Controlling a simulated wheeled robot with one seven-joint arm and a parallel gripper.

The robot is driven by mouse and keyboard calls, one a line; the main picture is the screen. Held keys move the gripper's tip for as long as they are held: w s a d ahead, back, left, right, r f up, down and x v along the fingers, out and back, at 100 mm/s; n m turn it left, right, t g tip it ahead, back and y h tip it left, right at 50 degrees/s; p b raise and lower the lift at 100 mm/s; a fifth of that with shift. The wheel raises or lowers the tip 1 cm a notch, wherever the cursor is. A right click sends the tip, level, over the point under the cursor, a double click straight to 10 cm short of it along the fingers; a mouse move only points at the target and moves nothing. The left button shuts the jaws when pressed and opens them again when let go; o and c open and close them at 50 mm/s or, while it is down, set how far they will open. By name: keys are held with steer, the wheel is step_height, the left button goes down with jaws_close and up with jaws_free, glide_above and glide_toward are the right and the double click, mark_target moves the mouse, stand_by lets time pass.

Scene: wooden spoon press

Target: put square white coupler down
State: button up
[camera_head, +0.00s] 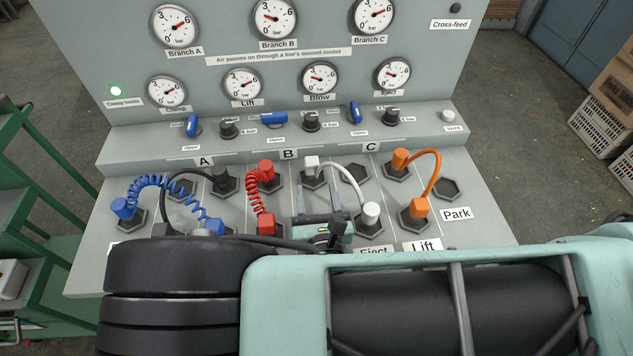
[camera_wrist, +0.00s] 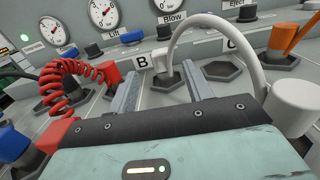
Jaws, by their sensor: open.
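The square white coupler (camera_head: 312,162) stands upright on a dark hexagonal socket (camera_head: 304,180) right of the B label. A white hose (camera_head: 349,181) joins it to the round white coupler (camera_head: 371,214) on a socket nearer me. In the wrist view the square white coupler (camera_wrist: 162,57) shows between and just beyond the two fingertips. My gripper (camera_head: 318,190) is open, its fingers pointing at the coupler from the near side with visible gaps on both sides. The exact depth of the coupler in its socket cannot be told.
A coiled red hose (camera_head: 252,200) is close on the left, with a blue coiled hose (camera_head: 148,183) farther left. An orange hose (camera_head: 435,172) stands on the right. An empty socket (camera_head: 357,172) lies right of the square coupler. Gauges and knobs rise behind.

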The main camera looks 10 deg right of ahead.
steer(key=shift+s, duration=0.25)
steer(key=s+d+r+m+g+h, duration=0.6)
steer(key=d+r+m+g+h, duration=0.35)
steer(key=d+m+g, duration=0.5)
steer(key=s+a+r+m+g+y, duration=0.1)
steer(key=s+a+r+m+y, duration=0.2)
steer(key=s+r+m+y, duration=0.1)
steer(key=s+a+r+m+g+y, duration=0.2)
steer(key=s+r+m+y, duration=0.3)
steer(key=r+m, duration=0.3)
steer(key=shift+a+r+m+y, duration=0.25)
steer(key=shift+a+m+y, duration=0.5)
steer(key=shift+y, duration=0.1)
